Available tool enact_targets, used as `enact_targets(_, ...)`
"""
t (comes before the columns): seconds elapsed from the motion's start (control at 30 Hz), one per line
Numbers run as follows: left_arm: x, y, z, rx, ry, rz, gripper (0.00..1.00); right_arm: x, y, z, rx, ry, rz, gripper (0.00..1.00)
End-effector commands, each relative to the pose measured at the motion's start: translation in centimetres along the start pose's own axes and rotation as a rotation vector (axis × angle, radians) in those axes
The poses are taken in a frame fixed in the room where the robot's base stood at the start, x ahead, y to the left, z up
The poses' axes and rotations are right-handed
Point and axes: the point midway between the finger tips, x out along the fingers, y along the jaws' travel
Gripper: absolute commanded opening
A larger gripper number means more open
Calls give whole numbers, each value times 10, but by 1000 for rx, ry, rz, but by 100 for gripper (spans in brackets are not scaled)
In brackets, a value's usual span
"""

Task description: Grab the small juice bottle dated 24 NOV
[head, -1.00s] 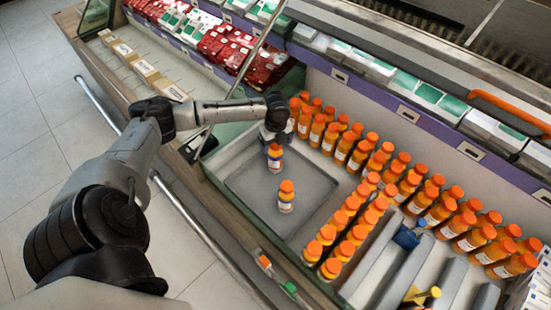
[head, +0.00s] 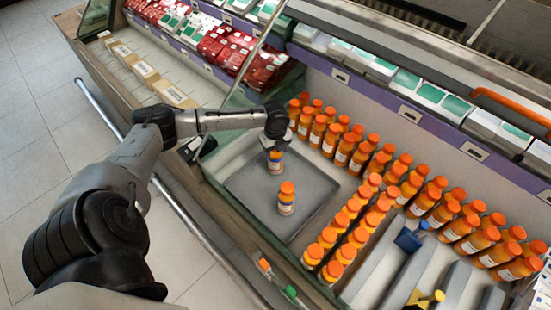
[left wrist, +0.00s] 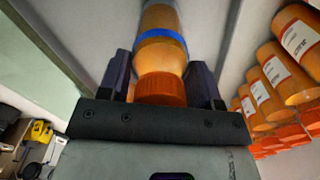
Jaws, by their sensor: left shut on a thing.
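My left gripper (head: 276,144) is shut on a small orange juice bottle (head: 275,162) at the back left of a grey tray. In the left wrist view the held bottle (left wrist: 160,50) has an orange cap (left wrist: 160,88) between the two fingers and a blue band below it. Its date is not readable. A second small bottle (head: 286,198), with an orange cap and white-and-blue label, stands upright nearer the tray's middle, apart from the gripper. Its date cannot be read either. My right gripper is not in view.
Several rows of orange-capped bottles (head: 345,150) stand right of the grey tray (head: 312,192); some also show in the left wrist view (left wrist: 285,75). A glass divider (head: 236,105) and a front rail (head: 195,225) edge the case. The tray's front area is clear.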

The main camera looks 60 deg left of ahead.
Motion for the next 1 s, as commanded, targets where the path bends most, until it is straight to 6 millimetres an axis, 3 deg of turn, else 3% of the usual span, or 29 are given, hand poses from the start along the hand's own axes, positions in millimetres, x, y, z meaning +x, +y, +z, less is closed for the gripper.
enact_targets(0.37,-1,0,0,0,-1,-1,2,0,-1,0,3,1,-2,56)
enact_targets(0.67,-9,-1,0,0,-1,-2,2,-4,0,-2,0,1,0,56)
enact_targets(0.93,-47,-1,1,-1,0,-3,2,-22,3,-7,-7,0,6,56)
enact_targets(1.0,-52,-8,-12,3,5,-6,2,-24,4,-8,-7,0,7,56)
